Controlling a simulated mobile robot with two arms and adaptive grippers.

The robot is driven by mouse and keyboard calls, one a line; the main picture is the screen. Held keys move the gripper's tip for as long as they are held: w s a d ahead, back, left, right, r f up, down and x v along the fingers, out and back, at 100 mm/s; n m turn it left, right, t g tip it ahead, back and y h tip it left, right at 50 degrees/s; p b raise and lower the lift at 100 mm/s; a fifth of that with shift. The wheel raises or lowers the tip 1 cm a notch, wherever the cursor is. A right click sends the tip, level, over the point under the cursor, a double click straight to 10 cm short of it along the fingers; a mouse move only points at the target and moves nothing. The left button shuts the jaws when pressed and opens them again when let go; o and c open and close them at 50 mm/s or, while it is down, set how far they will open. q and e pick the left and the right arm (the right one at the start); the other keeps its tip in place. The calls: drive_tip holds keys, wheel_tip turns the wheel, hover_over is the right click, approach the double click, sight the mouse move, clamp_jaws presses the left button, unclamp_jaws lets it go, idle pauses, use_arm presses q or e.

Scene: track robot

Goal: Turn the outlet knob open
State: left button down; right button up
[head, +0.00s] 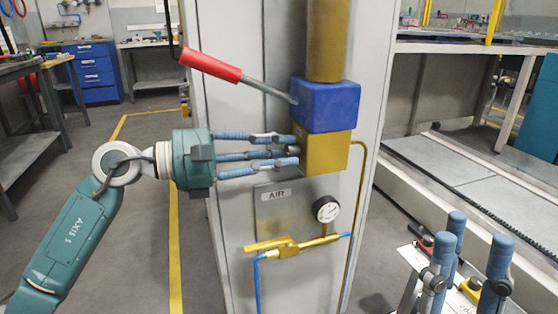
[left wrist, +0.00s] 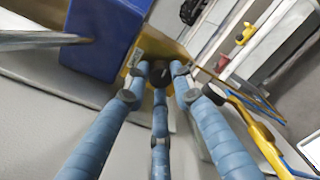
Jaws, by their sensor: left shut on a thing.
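A yellow valve block (head: 326,153) sits under a blue block (head: 327,105) on the front of a light grey cabinet (head: 235,250). The outlet knob is at the left side of the yellow block, mostly hidden by my fingertips, so its angle cannot be told. My left gripper (head: 292,150) comes in from the left with its blue fingers closed around the knob. In the left wrist view the fingertips (left wrist: 160,75) meet at the yellow block (left wrist: 155,45). My right gripper (head: 465,270) is at the lower right, fingers apart and empty, away from the cabinet.
A lever with a red handle (head: 210,65) sticks out from the blue block above my left gripper. The floor left of the cabinet is clear.

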use_arm(q)
drive_tip(key=shift+f+m+b, duration=0.35)
drive_tip(key=shift+f+m, duration=0.1)
drive_tip(key=shift+m, duration=0.05)
drive_tip(key=c, duration=1.6)
unclamp_jaws()
drive_tip(key=shift+c, duration=0.2)
drive_tip(key=shift+o, duration=0.9)
drive_tip(key=shift+w+r, duration=0.1)
drive_tip(key=shift+r, duration=0.1)
drive_tip(key=v, duration=1.2)
